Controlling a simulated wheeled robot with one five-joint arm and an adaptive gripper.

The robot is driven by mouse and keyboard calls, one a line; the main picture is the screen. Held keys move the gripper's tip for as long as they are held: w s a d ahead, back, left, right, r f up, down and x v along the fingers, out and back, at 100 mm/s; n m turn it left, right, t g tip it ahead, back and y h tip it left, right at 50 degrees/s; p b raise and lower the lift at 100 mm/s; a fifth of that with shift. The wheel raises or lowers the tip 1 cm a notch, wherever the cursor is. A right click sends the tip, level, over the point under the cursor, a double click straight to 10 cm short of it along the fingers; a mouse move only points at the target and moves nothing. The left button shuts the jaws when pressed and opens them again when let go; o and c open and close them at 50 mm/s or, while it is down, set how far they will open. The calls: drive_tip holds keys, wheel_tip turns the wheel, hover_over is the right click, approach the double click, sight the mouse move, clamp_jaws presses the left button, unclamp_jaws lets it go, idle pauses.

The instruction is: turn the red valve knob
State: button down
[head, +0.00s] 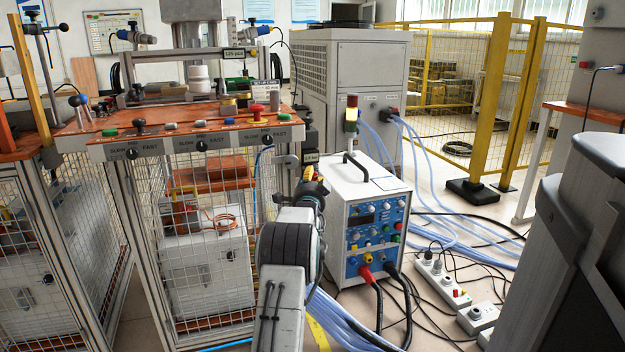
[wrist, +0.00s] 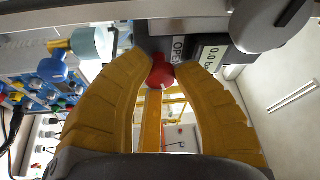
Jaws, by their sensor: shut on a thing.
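The red valve knob (wrist: 160,73) is at the upper middle of the wrist view, against a dark body with an "OPEN" label (wrist: 178,48). A small display (wrist: 212,58) beside it starts with 0.0. My gripper (wrist: 155,68) has its two yellow fingers on either side of the knob, shut on it. In the head view the gripper (head: 313,186) is partly hidden behind my arm, left of the white power unit. I cannot make out the knob in the head view.
The white unit (head: 368,205) with its blue panel stands close to the right of my arm. A workbench with an orange top (head: 185,128) is at left. Hoses (head: 440,190) and cables run across the floor at right. A yellow fence (head: 520,100) stands behind.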

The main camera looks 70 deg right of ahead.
drive_tip(key=c, duration=0.9)
unclamp_jaws()
drive_tip(key=v, duration=1.2)
drive_tip(key=shift+s+r, duration=0.1)
